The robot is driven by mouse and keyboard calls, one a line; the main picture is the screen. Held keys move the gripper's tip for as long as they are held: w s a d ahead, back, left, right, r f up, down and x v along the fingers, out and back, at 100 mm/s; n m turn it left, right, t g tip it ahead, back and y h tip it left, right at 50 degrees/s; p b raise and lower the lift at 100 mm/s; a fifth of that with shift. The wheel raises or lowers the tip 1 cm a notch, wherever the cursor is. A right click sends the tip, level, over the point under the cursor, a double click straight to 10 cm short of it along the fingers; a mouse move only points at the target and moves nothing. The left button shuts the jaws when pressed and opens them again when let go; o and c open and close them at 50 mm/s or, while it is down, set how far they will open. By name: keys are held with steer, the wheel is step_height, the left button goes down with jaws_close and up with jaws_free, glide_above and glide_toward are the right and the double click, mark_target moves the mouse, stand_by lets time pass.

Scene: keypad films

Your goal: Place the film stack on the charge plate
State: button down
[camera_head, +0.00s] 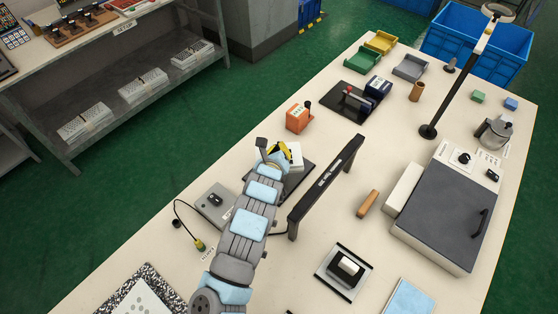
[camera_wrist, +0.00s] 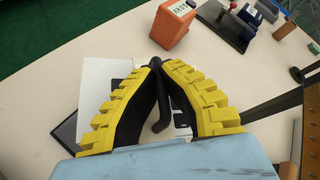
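My gripper (camera_wrist: 162,66) has yellow-ribbed fingers whose tips come nearly together around a black curved handle (camera_wrist: 163,124). It stands over a dark base plate (camera_head: 300,183) with a white block or stack (camera_head: 296,155) on it, partly hidden by my arm. In the wrist view, white flat pieces (camera_wrist: 112,66) show behind and between the fingers. I cannot tell whether they are the film stack. A grey flat unit (camera_head: 214,203) with a black knob and cord lies left of my arm. I cannot tell which item is the charge plate.
A black bar on legs (camera_head: 325,182) stands close right of my arm. An orange box (camera_head: 298,118) stands just beyond the gripper. A grey-lidded machine (camera_head: 446,215) and a tall lamp post (camera_head: 455,83) are at right. White banded stacks (camera_head: 143,86) lie on a separate shelf.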

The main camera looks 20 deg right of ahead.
steer(key=shift+f, duration=2.35)
steer(key=shift+f+b, duration=0.15)
steer(key=shift+b, duration=0.3)
steer(key=c, duration=1.2)
jaws_free()
steer(key=shift+c, duration=0.2)
steer(key=shift+r+p, duration=0.25)
steer(key=shift+p, duration=0.1)
steer(key=p+v, duration=0.2)
steer(key=v, duration=1)
steer(key=shift+f, duration=0.1)
